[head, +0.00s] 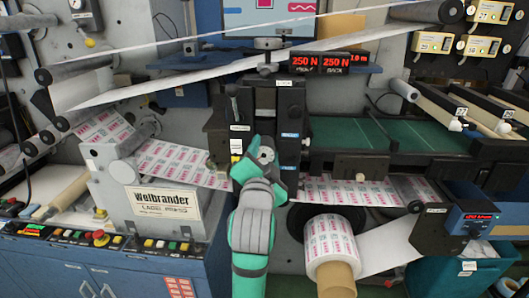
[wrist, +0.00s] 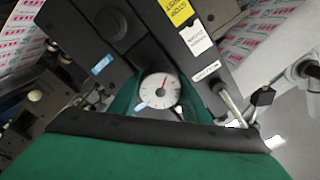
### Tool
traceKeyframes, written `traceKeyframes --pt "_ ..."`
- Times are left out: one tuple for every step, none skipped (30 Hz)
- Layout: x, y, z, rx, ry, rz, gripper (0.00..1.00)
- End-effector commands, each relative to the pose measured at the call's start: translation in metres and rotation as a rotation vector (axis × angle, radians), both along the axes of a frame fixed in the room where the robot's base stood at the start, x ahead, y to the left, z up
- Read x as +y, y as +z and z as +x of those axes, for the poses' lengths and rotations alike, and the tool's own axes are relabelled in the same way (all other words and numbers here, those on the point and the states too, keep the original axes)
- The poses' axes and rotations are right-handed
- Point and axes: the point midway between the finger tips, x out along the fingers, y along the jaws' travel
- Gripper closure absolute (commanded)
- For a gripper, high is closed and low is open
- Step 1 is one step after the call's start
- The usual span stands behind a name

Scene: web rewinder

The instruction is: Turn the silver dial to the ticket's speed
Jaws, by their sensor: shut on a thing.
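The silver dial (wrist: 158,91) shows in the wrist view as a round pale face with dark marks around its rim and a red pointer. In the head view the dial (head: 265,155) is a small silver disc low on the dark upright block. My gripper (head: 260,160), green, is shut on the dial, with a finger on either side of it. The fingers hide part of the dial's rim. The dial's numbers are too small to read. I cannot pick out the ticket with its speed in these views.
A grey Welbrander box (head: 165,210) stands left of my arm. A printed roll (head: 330,245) hangs to the right below the web. Red displays (head: 305,62) sit above the block. A blue cabinet (head: 70,265) with several buttons fills the lower left.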

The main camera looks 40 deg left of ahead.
Motion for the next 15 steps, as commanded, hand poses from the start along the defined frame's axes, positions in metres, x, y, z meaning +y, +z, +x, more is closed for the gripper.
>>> traceKeyframes --pt "0.0009 -0.0014 -0.0007 0.006 0.002 0.003 0.79" --pt "0.0009 -0.0014 -0.0007 0.007 0.002 0.005 0.79" --pt "0.0009 -0.0014 -0.0007 0.009 0.003 0.008 0.79" --pt "0.0008 -0.0014 -0.0007 0.01 0.003 0.009 0.79" --pt "0.0008 -0.0014 -0.0007 0.01 0.003 0.01 0.79" --pt "0.0009 -0.0015 -0.0007 0.011 0.003 0.011 0.79" --pt "0.0008 -0.0014 -0.0007 0.011 0.003 0.011 0.79" --pt "0.0008 -0.0014 -0.0007 0.011 0.003 0.011 0.79" --pt "0.0008 -0.0014 -0.0007 0.011 0.003 0.011 0.79" --pt "0.0008 -0.0014 -0.0007 0.01 0.003 0.01 0.79" --pt "0.0008 -0.0014 -0.0007 0.01 0.003 0.01 0.79" --pt "0.0008 -0.0014 -0.0007 0.01 0.003 0.01 0.79" --pt "0.0008 -0.0014 -0.0007 0.01 0.003 0.01 0.79" --pt "0.0008 -0.0014 -0.0007 0.01 0.003 0.01 0.79" --pt "0.0008 -0.0014 -0.0007 0.01 0.003 0.01 0.52"
